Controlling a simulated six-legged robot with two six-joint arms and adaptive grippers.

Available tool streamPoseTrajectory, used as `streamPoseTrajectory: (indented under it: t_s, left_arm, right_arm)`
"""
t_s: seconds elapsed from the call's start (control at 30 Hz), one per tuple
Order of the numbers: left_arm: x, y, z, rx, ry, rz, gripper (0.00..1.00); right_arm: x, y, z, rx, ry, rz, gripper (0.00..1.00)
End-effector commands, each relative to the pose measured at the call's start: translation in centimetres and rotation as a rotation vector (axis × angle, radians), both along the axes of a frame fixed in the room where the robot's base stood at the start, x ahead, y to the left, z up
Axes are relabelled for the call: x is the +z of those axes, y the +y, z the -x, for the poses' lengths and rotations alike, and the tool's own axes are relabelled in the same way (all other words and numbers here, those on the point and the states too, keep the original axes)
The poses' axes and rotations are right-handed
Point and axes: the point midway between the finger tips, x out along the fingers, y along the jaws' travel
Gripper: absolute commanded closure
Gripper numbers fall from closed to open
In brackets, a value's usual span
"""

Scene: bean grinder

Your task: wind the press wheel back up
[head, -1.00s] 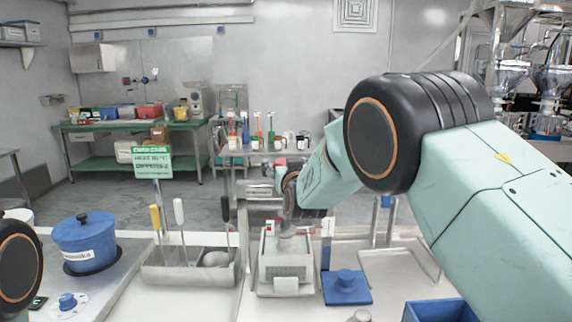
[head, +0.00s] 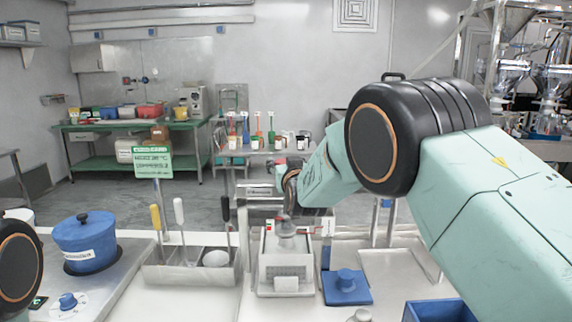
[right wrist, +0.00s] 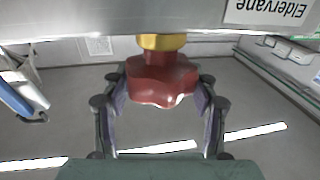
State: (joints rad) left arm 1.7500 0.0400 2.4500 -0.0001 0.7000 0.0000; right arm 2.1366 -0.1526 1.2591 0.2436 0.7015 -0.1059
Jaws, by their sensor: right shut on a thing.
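The press wheel (right wrist: 160,82) is a dark red lobed knob below a yellow collar (right wrist: 162,42) in the right wrist view. My right gripper (right wrist: 157,88) has one finger on each side of the wheel and is shut on it. In the head view my right wrist (head: 291,188) is at the press frame (head: 262,190), above a white perforated box (head: 286,270). The wheel itself is not clearly visible there, hidden by my wrist. My left gripper is out of view; only a dark joint of my left arm shows at the left edge.
A blue lidded pot (head: 86,243) stands at the left. A steel bin (head: 190,270) with upright-handled tools is left of the press. A blue plate with a knob (head: 346,287) lies right of the press, near a blue bin (head: 440,311). A green sign (head: 152,162) stands behind.

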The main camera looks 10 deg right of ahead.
Motion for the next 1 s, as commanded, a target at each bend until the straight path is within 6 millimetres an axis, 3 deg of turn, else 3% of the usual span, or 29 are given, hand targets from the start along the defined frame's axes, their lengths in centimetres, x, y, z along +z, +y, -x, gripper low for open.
streamPoseTrajectory:
  t_s: [0.1, 0.47, 0.73, 1.0]
  left_arm:
    - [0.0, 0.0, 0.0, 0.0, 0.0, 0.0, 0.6]
    - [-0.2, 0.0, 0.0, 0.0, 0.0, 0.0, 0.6]
    - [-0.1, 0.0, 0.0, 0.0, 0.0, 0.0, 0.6]
    - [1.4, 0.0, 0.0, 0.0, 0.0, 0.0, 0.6]
  right_arm:
    - [-0.1, -0.1, 0.0, -0.002, 0.002, -0.001, 0.72]
    - [-0.1, -0.2, 0.0, 0.046, 0.002, -0.001, 0.72]
    - [-0.1, -0.3, 0.0, 0.179, 0.003, -0.001, 0.72]
    - [0.0, -0.3, 0.0, 0.346, 0.006, -0.003, 0.72]
